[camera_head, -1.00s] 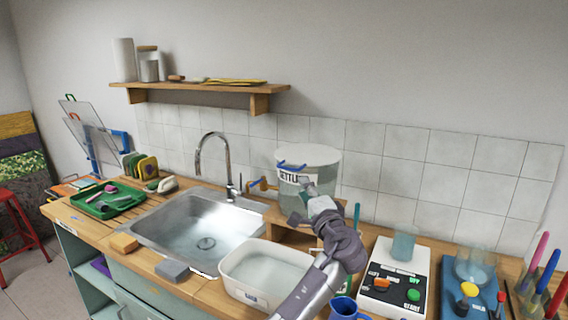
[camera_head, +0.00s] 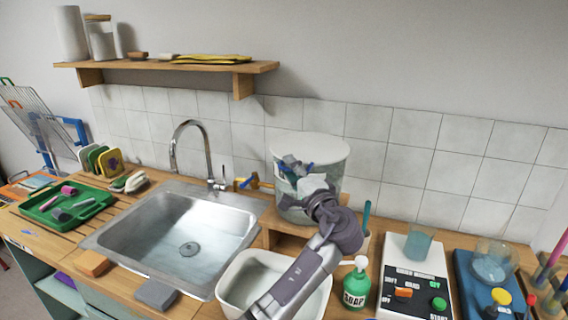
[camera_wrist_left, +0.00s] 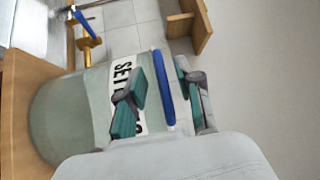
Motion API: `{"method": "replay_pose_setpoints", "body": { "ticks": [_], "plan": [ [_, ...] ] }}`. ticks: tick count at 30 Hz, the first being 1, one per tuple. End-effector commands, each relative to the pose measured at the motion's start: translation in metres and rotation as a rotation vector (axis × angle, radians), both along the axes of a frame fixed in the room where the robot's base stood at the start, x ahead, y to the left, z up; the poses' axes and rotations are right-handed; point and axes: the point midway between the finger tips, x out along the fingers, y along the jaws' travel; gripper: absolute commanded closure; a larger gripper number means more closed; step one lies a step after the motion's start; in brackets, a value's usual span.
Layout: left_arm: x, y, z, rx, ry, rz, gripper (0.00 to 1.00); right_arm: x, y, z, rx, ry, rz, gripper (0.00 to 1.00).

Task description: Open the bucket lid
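The bucket (camera_head: 335,185) is a translucent tub with a "SETTLING"-type label, partly covered, standing on a small wooden stand. Its pale round lid (camera_head: 312,147) lies flat on top; the lid also shows in the left wrist view (camera_wrist_left: 170,160). A blue handle bar (camera_wrist_left: 163,88) sits at the lid's front edge. My left gripper (camera_head: 301,172) is at the bucket's upper front. In the wrist view my left gripper's fingers (camera_wrist_left: 162,97) are open, one on each side of the blue bar. Contact with the bar is unclear. My right gripper is not seen.
A brass tap (camera_head: 247,183) juts from the bucket's left. The sink (camera_head: 165,240) lies left and a white basin (camera_head: 232,285) in front. A green soap bottle (camera_head: 355,285) and a control box (camera_head: 415,275) stand right. A wall shelf (camera_head: 165,67) hangs above.

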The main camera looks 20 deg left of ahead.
Motion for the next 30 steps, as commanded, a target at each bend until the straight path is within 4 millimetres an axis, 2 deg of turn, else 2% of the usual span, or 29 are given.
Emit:
{"method": "replay_pose_setpoints", "body": {
  "ticks": [9, 15, 16, 30],
  "plan": [
    [-0.0005, -0.0011, 0.0001, 0.0, 0.0, 0.0, 0.65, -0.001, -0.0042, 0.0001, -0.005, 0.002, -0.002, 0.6],
    [-0.0004, -0.0009, 0.0002, 0.0, 0.0, 0.0, 0.98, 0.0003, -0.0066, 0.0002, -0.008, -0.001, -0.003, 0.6],
    [-0.0005, -0.0008, 0.0001, 0.0, 0.0, 0.0, 1.0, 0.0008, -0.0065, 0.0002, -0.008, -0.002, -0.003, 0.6],
    [-0.0005, 0.0011, 0.0025, 0.0, 0.0, 0.001, 1.0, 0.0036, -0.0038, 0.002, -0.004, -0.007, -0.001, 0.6]
  ]
}}
